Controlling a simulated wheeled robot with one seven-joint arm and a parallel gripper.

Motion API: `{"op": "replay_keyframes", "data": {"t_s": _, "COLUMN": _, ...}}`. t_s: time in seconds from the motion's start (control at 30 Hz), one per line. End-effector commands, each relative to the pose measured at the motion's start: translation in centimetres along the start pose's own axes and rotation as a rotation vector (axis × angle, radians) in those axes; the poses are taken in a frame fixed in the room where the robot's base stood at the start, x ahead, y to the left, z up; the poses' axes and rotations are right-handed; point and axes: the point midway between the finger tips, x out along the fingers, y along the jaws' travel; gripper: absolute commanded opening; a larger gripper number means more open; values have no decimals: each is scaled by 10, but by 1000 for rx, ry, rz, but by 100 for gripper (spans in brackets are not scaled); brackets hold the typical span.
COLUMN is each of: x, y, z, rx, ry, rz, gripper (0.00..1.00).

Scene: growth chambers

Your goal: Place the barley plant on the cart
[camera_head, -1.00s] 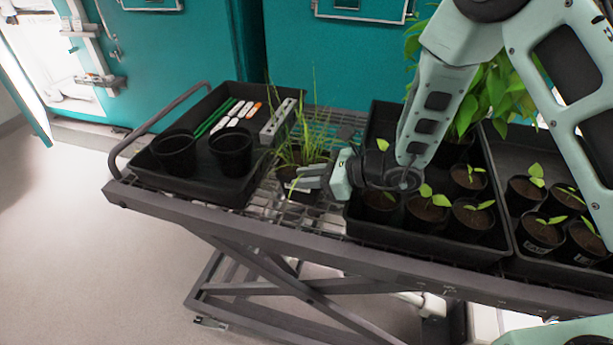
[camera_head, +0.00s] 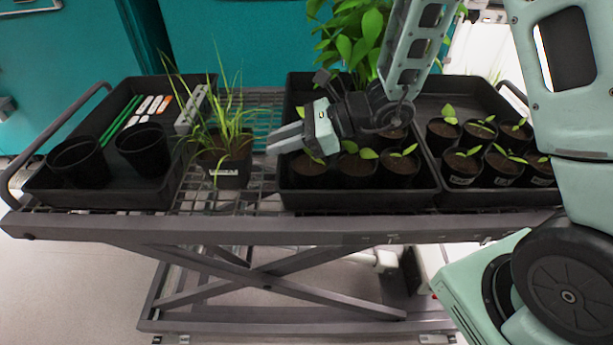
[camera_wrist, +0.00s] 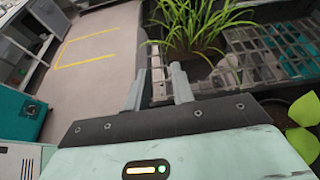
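The barley plant (camera_head: 226,130), a tuft of long grassy leaves in a black labelled pot (camera_head: 229,173), stands upright on the cart's wire mesh top between two black trays. The cart (camera_head: 270,228) is dark grey with crossed legs. My gripper (camera_head: 278,138) is to the right of the pot, apart from it, above the left edge of the seedling tray. In the wrist view my gripper (camera_wrist: 158,88) has its fingers spread with nothing held between them. The barley leaves (camera_wrist: 195,25) show beyond the fingers, and the pot is hardly visible there.
The left tray (camera_head: 112,198) holds two empty black pots (camera_head: 78,163), green stakes, labels and a grey rack (camera_head: 190,112). The middle tray (camera_head: 362,203) holds seedlings and a tall leafy plant (camera_head: 352,40). Another seedling tray (camera_head: 470,198) is at right. Teal cabinets stand behind.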

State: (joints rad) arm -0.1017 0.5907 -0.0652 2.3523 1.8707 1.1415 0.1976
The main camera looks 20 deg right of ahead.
Motion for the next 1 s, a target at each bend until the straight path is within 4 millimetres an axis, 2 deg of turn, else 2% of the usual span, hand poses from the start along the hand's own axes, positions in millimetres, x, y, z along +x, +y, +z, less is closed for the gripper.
{"op": "replay_keyframes", "data": {"t_s": 0.07, "x": 3, "y": 18, "z": 10, "rx": -56, "ry": 9, "rz": 66, "gripper": 24}}
{"op": "replay_keyframes", "data": {"t_s": 0.13, "x": 6, "y": 49, "z": 21, "rx": -152, "ry": 27, "rz": 174, "gripper": 24}}
{"op": "replay_keyframes", "data": {"t_s": 0.27, "x": -1, "y": 128, "z": 36, "rx": -456, "ry": 87, "rz": 464, "gripper": 24}}
{"op": "replay_keyframes", "data": {"t_s": 0.3, "x": -8, "y": 151, "z": 37, "rx": -571, "ry": 109, "rz": 559, "gripper": 24}}
{"op": "replay_keyframes", "data": {"t_s": 0.4, "x": -29, "y": 197, "z": 32, "rx": -877, "ry": 164, "rz": 781, "gripper": 24}}
{"op": "replay_keyframes", "data": {"t_s": 0.5, "x": -54, "y": 225, "z": 22, "rx": -1208, "ry": 219, "rz": 978, "gripper": 24}}
{"op": "replay_keyframes", "data": {"t_s": 0.6, "x": -76, "y": 234, "z": 14, "rx": -1541, "ry": 271, "rz": 1144, "gripper": 24}}
{"op": "replay_keyframes", "data": {"t_s": 0.7, "x": -90, "y": 233, "z": 11, "rx": -1829, "ry": 312, "rz": 1266, "gripper": 24}}
{"op": "replay_keyframes", "data": {"t_s": 0.8, "x": -97, "y": 229, "z": 12, "rx": -2041, "ry": 342, "rz": 1345, "gripper": 24}}
{"op": "replay_keyframes", "data": {"t_s": 0.9, "x": -100, "y": 226, "z": 14, "rx": -2165, "ry": 357, "rz": 1390, "gripper": 24}}
{"op": "replay_keyframes", "data": {"t_s": 1.0, "x": -101, "y": 224, "z": 15, "rx": -2212, "ry": 364, "rz": 1406, "gripper": 24}}
